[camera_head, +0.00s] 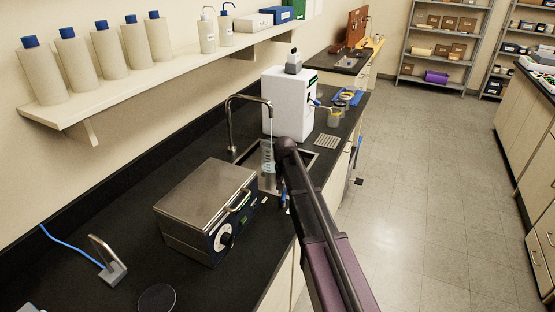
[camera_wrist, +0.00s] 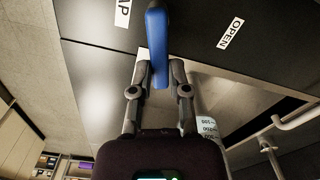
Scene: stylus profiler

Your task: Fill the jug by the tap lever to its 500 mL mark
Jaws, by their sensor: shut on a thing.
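My gripper (camera_wrist: 157,82) is shut on the blue tap lever (camera_wrist: 157,40). In the head view, my wrist hides most of the lever and fingers. The clear jug (camera_head: 267,157) stands upright in the sink (camera_head: 298,160) under the tap spout (camera_head: 268,103). A thin pale stream runs from the spout down to the jug. Pale graduation marks show on it; its water level is too small to read. Part of the jug shows in the wrist view (camera_wrist: 208,128).
A steel box with a dial (camera_head: 205,205) stands left of the sink. A white machine (camera_head: 288,103) stands behind it. Bottles line the wall shelf (camera_head: 150,80). The floor (camera_head: 430,190) to the right is clear.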

